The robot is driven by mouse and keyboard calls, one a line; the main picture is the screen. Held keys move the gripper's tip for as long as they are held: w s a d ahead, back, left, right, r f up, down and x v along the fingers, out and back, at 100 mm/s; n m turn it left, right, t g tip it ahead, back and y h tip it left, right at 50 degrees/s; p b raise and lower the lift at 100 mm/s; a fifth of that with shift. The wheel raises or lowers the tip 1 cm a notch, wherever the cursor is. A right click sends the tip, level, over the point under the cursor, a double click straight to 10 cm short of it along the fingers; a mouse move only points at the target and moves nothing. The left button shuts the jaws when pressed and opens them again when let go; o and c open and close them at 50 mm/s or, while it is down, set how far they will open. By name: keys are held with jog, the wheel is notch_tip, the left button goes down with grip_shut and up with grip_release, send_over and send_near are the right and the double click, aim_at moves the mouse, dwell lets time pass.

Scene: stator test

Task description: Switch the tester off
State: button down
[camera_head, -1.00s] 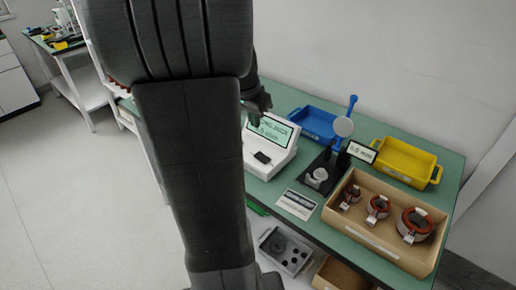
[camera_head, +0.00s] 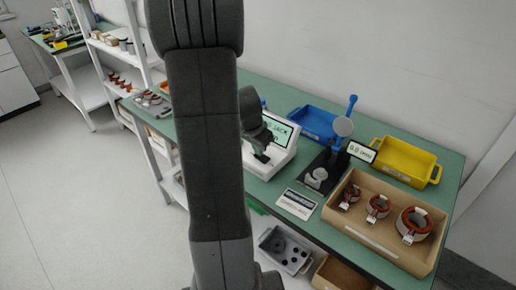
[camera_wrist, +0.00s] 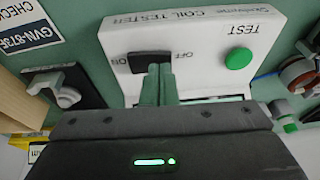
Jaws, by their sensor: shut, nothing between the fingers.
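The white coil tester (camera_head: 281,160) stands on the green bench, its lit screen (camera_head: 279,129) partly hidden by my arm. In the wrist view the tester's top panel (camera_wrist: 207,43) shows a black switch (camera_wrist: 140,60), with "ON" at its left end and "OFF" at its right. A round green TEST button (camera_wrist: 238,59) is to the right. My gripper (camera_wrist: 160,70) is shut and empty, pointing down at the switch. Its fingertips overlap the switch's middle and OFF side; I cannot tell whether they touch. It also shows in the head view (camera_head: 262,156).
A black stand with a blue lever (camera_head: 350,107) is right of the tester. A wooden box (camera_head: 383,252) with three copper-wound stators is at the front right. Blue (camera_head: 314,122) and yellow (camera_head: 409,162) bins stand behind. A printed card (camera_head: 296,203) lies in front.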

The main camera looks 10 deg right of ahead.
aim_at(263, 159)
jog(key=shift+f, duration=0.1)
jog(key=shift+w+f+b, duration=0.1)
jog(key=shift+f+b, duration=0.1)
jog(key=shift+b, duration=0.35)
jog(key=shift+a, duration=0.1)
jog(key=shift+s+d+r, duration=0.15)
jog(key=shift+s+d, duration=0.35)
jog(key=shift+s, duration=0.15)
jog(key=shift+d+r, duration=0.1)
jog(key=shift+r, duration=0.4)
jog(key=r+p, duration=0.1)
jog(key=r, duration=0.1)
jog(key=r+p, duration=0.2)
jog(key=shift+s+d, duration=0.15)
jog(key=shift+s, duration=0.05)
jog(key=v, duration=0.9)
jog(key=shift+b, duration=0.4)
